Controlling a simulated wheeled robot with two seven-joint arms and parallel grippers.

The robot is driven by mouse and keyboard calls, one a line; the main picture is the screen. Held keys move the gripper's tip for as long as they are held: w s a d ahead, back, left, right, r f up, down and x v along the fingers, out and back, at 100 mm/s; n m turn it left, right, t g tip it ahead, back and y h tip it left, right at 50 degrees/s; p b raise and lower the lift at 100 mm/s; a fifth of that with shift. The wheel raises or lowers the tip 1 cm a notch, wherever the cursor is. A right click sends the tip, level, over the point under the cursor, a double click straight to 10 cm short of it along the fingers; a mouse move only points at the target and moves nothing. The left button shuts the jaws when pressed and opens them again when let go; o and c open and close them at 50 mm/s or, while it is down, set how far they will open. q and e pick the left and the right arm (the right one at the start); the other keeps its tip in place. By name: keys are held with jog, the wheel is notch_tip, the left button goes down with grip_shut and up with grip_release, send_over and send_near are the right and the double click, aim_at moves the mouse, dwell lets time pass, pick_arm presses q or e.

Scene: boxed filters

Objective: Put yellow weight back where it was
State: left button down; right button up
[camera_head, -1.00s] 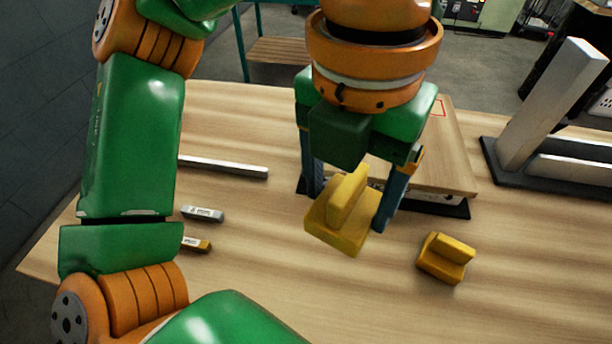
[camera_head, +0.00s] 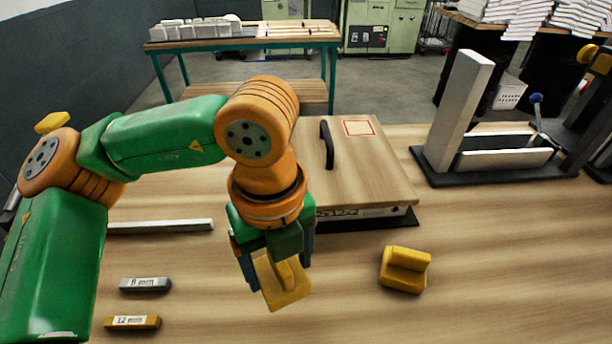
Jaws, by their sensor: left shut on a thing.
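One yellow weight (camera_head: 284,283) is held by my left gripper (camera_head: 278,268), whose fingers sit on either side of it. The weight is tilted and appears to be above the table, in front of the wooden board. A second yellow weight (camera_head: 405,270) rests on the table to the right, apart from the gripper. A wooden board with a black handle (camera_head: 326,146) and a red-outlined square (camera_head: 359,128) lies behind, on a dark base. My left arm hides the board's left part. My right gripper is not in view.
A grey "8 mm" block (camera_head: 146,285) and a brown "12 mm" block (camera_head: 133,322) lie at front left, near a metal bar (camera_head: 160,226). A black-based fixture with a tall upright (camera_head: 458,110) stands at right. The front right table (camera_head: 500,270) is clear.

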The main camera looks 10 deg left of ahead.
pick_arm(q)
jog(key=w+f, duration=0.2)
jog(key=shift+w+a+f+p, duration=0.15)
jog(key=shift+a+f+p, duration=0.15)
jog(key=shift+a+f, duration=0.1)
notch_tip(320, 180, down, 2)
jog(key=shift+f+p, duration=0.25)
jog(key=shift+p, duration=0.3)
jog(key=shift+f, duration=0.35)
jog(key=shift+f, duration=0.1)
jog(key=shift+d+f+b, duration=0.1)
jog(key=shift+b, duration=0.25)
grip_release()
notch_tip(320, 180, up, 12)
jog(key=shift+r+b, duration=0.2)
jog(key=shift+b, duration=0.1)
